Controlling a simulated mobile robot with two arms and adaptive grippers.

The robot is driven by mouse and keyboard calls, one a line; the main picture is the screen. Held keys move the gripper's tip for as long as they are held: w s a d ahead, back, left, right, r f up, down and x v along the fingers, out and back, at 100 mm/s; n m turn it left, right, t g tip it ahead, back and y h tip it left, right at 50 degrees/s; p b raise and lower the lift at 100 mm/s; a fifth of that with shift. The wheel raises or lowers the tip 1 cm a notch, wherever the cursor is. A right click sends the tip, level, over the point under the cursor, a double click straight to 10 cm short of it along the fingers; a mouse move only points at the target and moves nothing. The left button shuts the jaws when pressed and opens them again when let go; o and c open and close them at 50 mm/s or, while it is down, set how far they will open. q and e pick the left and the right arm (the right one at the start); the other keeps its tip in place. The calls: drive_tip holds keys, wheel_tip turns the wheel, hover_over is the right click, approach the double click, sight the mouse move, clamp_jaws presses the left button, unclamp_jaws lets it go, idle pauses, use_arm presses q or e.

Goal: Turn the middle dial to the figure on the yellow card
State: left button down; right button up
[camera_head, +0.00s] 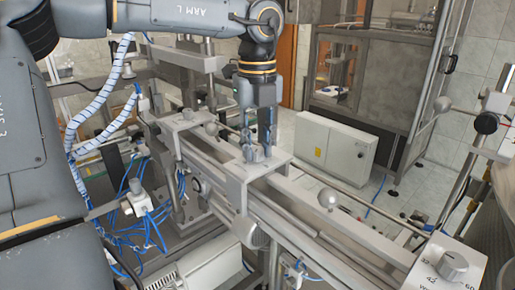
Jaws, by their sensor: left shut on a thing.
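Three grey plates with knobs sit along the machine rail. The middle plate (243,174) lies under my left gripper (257,146), whose fingers point down. The gripper is shut on the middle dial, which the fingers largely hide; I cannot read its setting. The far dial (187,114) is small and unreadable. A small yellow patch (317,152) shows on a white cabinet; I cannot tell whether it is the card. My right gripper is not in view.
Metal rods with round knobs (328,198) stand close beside the rail. The white cabinet (335,146) stands on the floor behind it. Blue cables (150,225) hang at the left. A steel-framed enclosure (375,75) fills the back.

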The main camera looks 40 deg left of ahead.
use_arm(q)
drive_tip(key=m, duration=0.3)
drive_tip(key=shift+r, duration=0.1)
drive_tip(key=m, duration=0.3)
drive_tip(key=shift+m, duration=0.3)
drive_tip(key=m, duration=0.3)
drive_tip(key=shift+m, duration=0.3)
drive_tip(key=m, duration=0.3)
drive_tip(key=shift+r+m, duration=0.1)
drive_tip(key=shift+m, duration=0.2)
drive_tip(key=m+p, duration=0.1)
drive_tip(key=m, duration=0.5)
drive_tip(key=shift+w, duration=0.1)
drive_tip(key=m+p, duration=0.1)
drive_tip(key=m, duration=0.4)
drive_tip(key=shift+m, duration=0.3)
